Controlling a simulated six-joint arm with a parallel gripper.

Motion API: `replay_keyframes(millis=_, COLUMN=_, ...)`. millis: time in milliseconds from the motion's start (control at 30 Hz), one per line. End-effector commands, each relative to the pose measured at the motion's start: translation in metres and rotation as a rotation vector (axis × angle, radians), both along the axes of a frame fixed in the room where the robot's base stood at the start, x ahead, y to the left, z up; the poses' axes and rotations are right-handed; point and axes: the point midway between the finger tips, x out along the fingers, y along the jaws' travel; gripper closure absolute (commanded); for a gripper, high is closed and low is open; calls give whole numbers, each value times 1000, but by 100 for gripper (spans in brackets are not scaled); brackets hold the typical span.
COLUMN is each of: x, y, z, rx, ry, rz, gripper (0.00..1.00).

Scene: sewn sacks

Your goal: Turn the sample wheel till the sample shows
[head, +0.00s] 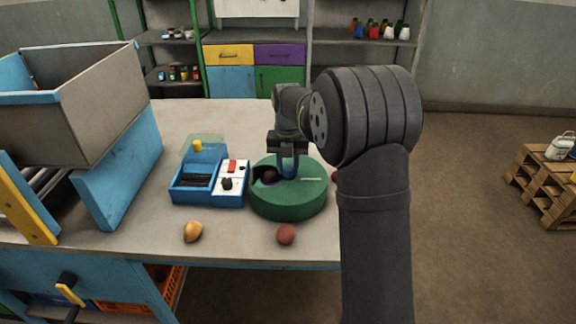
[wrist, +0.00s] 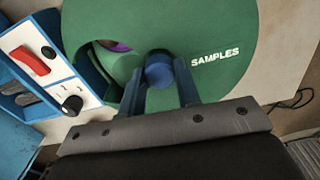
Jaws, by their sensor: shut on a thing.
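The sample wheel (head: 290,205) is a round green drum on the table, and its top fills much of the wrist view (wrist: 225,85). White lettering "SAMPLES" lies right of the hub. A blue round knob (wrist: 159,73) stands up from its top. My gripper (head: 288,163) is shut on this knob, with one finger on each side in the wrist view (wrist: 160,78). Left of the knob is an opening in the top. A dark brownish round thing (head: 270,175) shows there in the head view; a purple patch (wrist: 119,46) shows there in the wrist view.
Close left of the wheel is a blue box (head: 193,196) with a white panel (head: 231,183) bearing a red switch and black dial. A tan lump (head: 193,231) and a reddish lump (head: 286,234) lie in front. A large grey bin (head: 85,110) stands left.

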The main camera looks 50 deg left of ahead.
Motion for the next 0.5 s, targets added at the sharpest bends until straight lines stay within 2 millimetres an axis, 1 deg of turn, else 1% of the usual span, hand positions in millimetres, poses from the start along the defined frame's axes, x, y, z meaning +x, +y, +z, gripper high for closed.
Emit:
replay_keyframes(millis=233, x=0, y=1, z=2, rx=3, ry=-2, rz=91, gripper=100)
replay_keyframes(millis=500, x=0, y=1, z=2, rx=4, ry=-3, rz=149, gripper=100)
